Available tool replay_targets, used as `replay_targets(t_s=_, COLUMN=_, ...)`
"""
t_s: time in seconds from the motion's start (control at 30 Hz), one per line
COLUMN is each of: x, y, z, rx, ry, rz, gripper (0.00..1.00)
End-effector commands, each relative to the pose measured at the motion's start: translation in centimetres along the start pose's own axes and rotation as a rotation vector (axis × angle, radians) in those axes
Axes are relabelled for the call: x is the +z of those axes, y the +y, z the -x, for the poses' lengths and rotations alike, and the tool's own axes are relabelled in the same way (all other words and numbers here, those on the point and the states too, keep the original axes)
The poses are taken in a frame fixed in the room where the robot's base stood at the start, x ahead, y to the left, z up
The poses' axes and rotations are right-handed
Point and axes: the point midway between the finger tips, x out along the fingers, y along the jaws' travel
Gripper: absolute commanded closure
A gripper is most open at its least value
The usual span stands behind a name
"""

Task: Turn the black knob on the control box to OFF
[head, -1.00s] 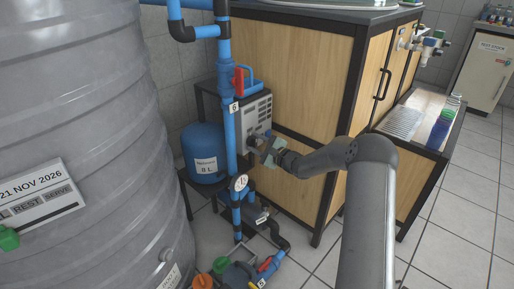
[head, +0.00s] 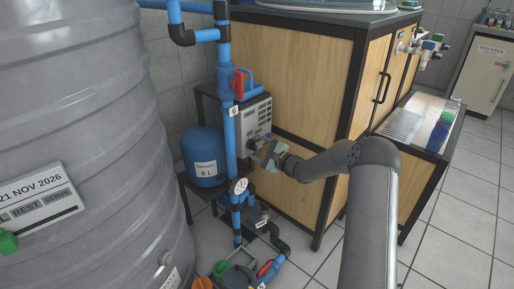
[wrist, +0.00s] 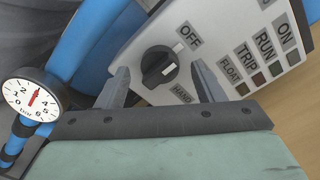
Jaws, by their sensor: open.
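The control box (head: 257,117) is a pale grey panel beside the vertical blue pipe; the wrist view shows its tilted face (wrist: 214,17). The round black knob (wrist: 159,66) is on that face, with a small white mark on its right part. The OFF label (wrist: 189,34) is up and right of the knob, and the HAND label (wrist: 181,96) is below right. My gripper (wrist: 160,80) is open, one finger on each side of the knob, with visible gaps; I cannot tell any contact. In the head view my gripper (head: 265,150) is at the box's lower front and hides the knob.
A pressure gauge (wrist: 32,103) and blue pipe stand close left of my gripper. FLOAT, TRIP, RUN and ON labels with indicators lie right of the knob. A blue tank (head: 204,155) stands behind the pipe, a wooden cabinet (head: 295,75) to the right, a large grey tank (head: 80,120) at left.

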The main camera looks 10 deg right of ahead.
Motion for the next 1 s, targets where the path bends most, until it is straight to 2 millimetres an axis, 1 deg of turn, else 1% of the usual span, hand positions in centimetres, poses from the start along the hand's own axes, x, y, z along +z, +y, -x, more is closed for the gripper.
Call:
replay_targets(t_s=0.17, x=0.1, y=-0.2, z=3.4, rx=0.000, ry=0.005, rz=-0.001, gripper=0.38)
replay_targets(t_s=0.4, x=0.1, y=-0.3, z=9.4, rx=0.000, ry=0.005, rz=-0.001, gripper=0.38)
replay_targets(t_s=0.6, x=0.1, y=-0.2, z=13.7, rx=0.000, ry=0.005, rz=-0.001, gripper=0.38)
replay_targets(t_s=0.7, x=0.0, y=-0.1, z=15.2, rx=0.000, ry=0.003, rz=-0.001, gripper=0.38)
replay_targets(t_s=0.8, x=0.0, y=-0.1, z=16.1, rx=0.000, ry=0.003, rz=0.001, gripper=0.38)
replay_targets(t_s=1.0, x=0.0, y=0.0, z=16.7, rx=0.001, ry=0.001, rz=0.001, gripper=0.38)
